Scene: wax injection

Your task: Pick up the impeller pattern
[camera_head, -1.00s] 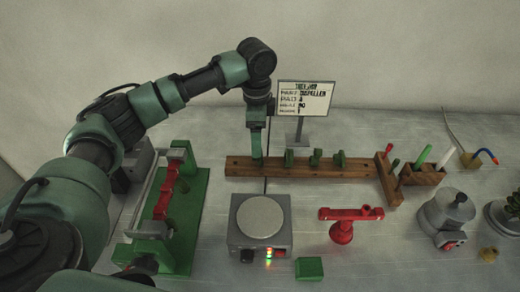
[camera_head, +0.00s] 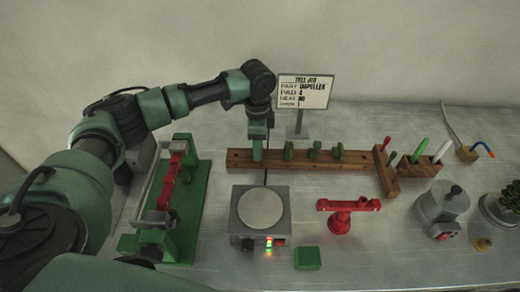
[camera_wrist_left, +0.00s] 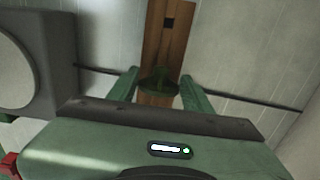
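A wooden rack (camera_head: 360,164) holds several small green wax patterns, among them one (camera_head: 315,149) and another (camera_head: 338,150). I cannot tell by shape which one is the impeller pattern. My left gripper (camera_head: 257,156) points down at the rack's left end. In the left wrist view my left gripper (camera_wrist_left: 162,88) is open, its two green fingers on either side of a dark green pattern (camera_wrist_left: 158,80) on the rack (camera_wrist_left: 163,45). Whether the fingers touch it is unclear. The head view hides this pattern behind the gripper. My right gripper is not in view.
In front are a grey hot plate (camera_head: 261,210), a green block (camera_head: 308,259) and a red stand (camera_head: 341,222). A green-based fixture (camera_head: 187,210) is left; a metal pot (camera_head: 442,207) is right.

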